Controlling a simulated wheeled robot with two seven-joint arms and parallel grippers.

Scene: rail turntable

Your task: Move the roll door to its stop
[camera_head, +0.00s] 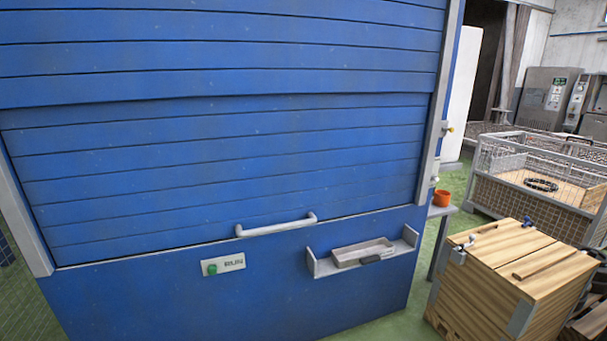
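The blue slatted roll door (220,160) fills most of the head view. Its lower edge lies along the top of a blue lower panel (200,306), with no visible gap between them. A light grey bar handle (276,226) is fixed at the door's lower edge. Grey side frames (437,120) run along the door at left and right. Neither of my grippers shows in the view, and nothing touches the handle.
A label plate with a green button (212,268) is on the lower panel. A small shelf (318,268) holding a shallow tray juts out to its right. A wooden crate (510,262), an orange cup (441,198) and a wire mesh cage (487,190) stand at the right.

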